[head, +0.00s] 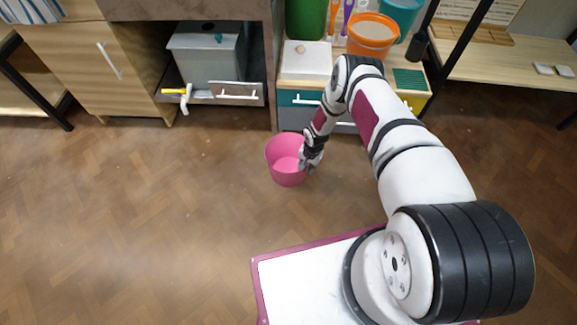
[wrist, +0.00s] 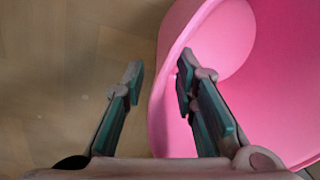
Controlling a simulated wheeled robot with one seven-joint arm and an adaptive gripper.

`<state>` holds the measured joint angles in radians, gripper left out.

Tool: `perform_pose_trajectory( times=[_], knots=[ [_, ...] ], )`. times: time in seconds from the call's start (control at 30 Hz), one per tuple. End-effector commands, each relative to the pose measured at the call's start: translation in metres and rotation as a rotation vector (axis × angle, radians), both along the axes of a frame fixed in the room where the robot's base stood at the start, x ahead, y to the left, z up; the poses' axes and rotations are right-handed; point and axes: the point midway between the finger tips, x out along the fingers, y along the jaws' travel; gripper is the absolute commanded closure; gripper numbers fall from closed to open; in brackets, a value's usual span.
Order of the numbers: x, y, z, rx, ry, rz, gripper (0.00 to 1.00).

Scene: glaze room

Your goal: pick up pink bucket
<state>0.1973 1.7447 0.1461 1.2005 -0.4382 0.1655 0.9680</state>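The pink bucket (head: 286,166) stands upright on the wooden floor, in front of the low cabinets, and looks empty. In the wrist view the bucket (wrist: 285,85) fills the right side, with its rim running up between my fingers. My gripper (head: 308,160) is at the bucket's right rim in the head view. In the wrist view my gripper (wrist: 160,85) is open, with the left finger outside the bucket over the floor and the right finger inside it. The wall lies nearer the right finger. Contact cannot be told.
A cabinet with coloured drawers (head: 290,97) stands behind the bucket, holding an orange bucket (head: 372,48), a green bin (head: 305,18) and a teal bucket (head: 400,15). A sink unit with a grey tank (head: 208,55) is at back left. The floor to the left is clear.

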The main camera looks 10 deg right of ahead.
Motion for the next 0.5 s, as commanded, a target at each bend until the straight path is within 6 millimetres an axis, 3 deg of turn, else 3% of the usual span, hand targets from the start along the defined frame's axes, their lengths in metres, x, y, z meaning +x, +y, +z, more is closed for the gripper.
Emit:
perform_pose_trajectory(
  times=[0.2, 0.3, 0.33, 0.5],
  knots=[
    [0.0001, -0.0001, -0.0001, 0.0, 0.0, -0.001, 0.74],
    [0.0001, -0.0001, 0.0, 0.0, 0.0, -0.001, 0.96],
    [0.0, 0.0, 0.0, 0.0, 0.0, -0.001, 1.0],
    [-0.0001, -0.0001, 0.0, 0.0, 0.0, -0.001, 1.0]
  ],
)
